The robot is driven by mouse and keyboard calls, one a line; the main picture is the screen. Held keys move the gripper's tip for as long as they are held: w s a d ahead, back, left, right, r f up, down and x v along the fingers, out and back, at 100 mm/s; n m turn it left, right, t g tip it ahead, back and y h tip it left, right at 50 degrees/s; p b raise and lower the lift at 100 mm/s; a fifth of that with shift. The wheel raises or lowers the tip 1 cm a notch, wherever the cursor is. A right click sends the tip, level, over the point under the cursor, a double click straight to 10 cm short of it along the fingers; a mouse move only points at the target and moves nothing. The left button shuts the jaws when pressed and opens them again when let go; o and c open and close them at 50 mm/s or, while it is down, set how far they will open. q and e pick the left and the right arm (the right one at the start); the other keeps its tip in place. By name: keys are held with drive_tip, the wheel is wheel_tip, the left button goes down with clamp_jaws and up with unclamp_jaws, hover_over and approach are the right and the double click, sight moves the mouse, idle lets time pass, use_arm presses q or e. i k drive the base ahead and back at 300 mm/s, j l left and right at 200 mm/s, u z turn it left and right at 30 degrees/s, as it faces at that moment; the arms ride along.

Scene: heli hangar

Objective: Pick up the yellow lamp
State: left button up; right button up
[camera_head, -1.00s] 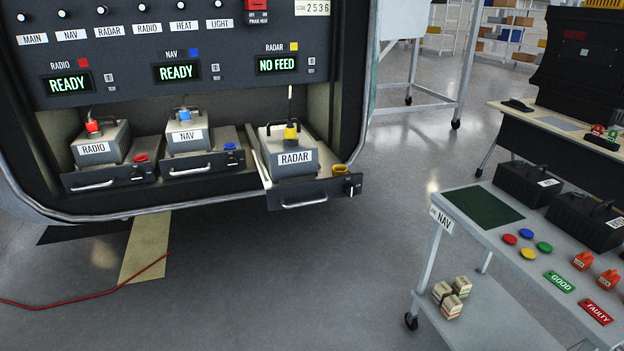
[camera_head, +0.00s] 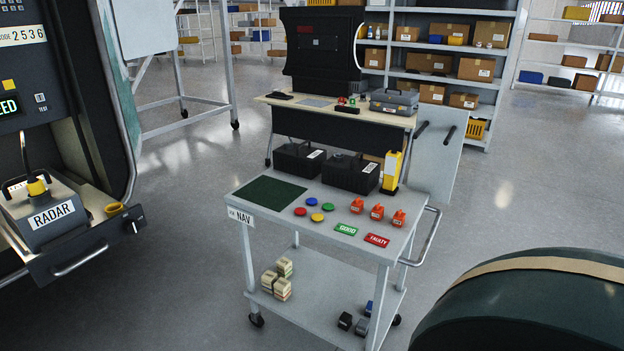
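The yellow lamp (camera_head: 391,171) stands upright at the back right corner of the grey cart's top (camera_head: 330,222), beside a black case. Neither of my grippers shows in the head view.
A desk (camera_head: 340,115) stands behind. The open RADAR drawer (camera_head: 75,240) is at left; a dark green rounded object (camera_head: 530,305) fills the lower right. Floor lies between drawer and cart.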

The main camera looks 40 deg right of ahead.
sight(390, 179)
drive_tip(key=z, duration=1.9)
drive_tip(key=i+l+u, duration=0.1)
drive_tip(key=i+l, duration=0.15)
drive_tip(key=i+l+u, duration=0.1)
drive_tip(key=l, duration=0.3)
drive_tip(key=i+l+u, duration=0.1)
drive_tip(key=i+l, duration=0.2)
drive_tip(key=i+l+u, duration=0.1)
drive_tip(key=l, duration=0.35)
drive_tip(key=i+l+u, duration=0.1)
drive_tip(key=i+l, duration=0.2)
drive_tip(key=i+l+u, duration=0.1)
drive_tip(key=l, duration=0.4)
drive_tip(key=i+l+u, duration=0.1)
drive_tip(key=i+l, duration=0.15)
drive_tip(key=l, duration=0.15)
drive_tip(key=i+l+u, duration=0.1)
drive_tip(key=l, duration=0.3)
